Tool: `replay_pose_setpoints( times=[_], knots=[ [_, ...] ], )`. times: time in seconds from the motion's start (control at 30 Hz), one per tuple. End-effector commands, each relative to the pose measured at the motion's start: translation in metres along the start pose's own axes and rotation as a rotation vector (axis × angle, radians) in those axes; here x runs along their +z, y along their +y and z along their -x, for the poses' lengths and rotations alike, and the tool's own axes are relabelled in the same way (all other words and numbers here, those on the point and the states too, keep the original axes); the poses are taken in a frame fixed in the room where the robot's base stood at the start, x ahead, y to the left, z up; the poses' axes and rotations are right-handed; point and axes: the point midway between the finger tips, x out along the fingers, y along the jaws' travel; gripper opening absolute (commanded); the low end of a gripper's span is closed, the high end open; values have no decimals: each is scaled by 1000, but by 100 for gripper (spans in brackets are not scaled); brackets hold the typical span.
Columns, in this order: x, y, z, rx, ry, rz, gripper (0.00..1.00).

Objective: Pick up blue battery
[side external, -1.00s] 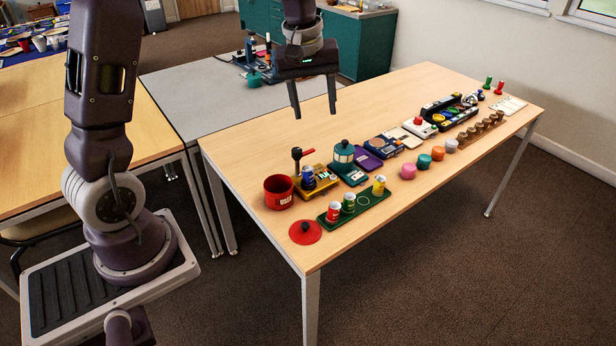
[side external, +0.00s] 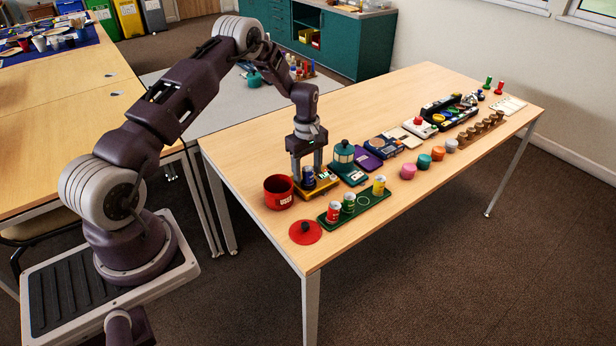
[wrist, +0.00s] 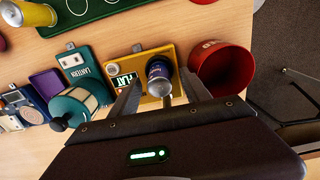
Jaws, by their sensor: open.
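The blue battery (side external: 308,175) stands upright on a yellow tester base (side external: 325,185) near the left end of the table. It also shows in the wrist view (wrist: 159,78), with a blue side and a pale top. My gripper (side external: 307,174) points down over the base, its fingers on either side of the battery. In the wrist view the open fingers (wrist: 160,88) flank the battery with a gap visible, and nothing is held. The battery's lower part is partly hidden by the gripper in the side view.
A red bin (side external: 279,192) stands close left of the base. A teal lantern (side external: 344,155) stands on its right. A green tray (side external: 362,205) with several coloured batteries and a red lid (side external: 305,232) lie in front. Free tabletop lies toward the table's front edge.

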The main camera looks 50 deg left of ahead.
Motion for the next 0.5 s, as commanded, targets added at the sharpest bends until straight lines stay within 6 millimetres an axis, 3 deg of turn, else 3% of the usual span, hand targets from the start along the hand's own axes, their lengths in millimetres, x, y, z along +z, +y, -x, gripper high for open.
replay_pose_setpoints(
  times=[0.07, 0.37, 0.5],
  knots=[
    [0, 0, 0, 0, 0, 0, 55],
    [0, 0, 1, 0, 0, -1, 0],
    [0, 0, 1, 0, 0, -1, 0]
  ],
)
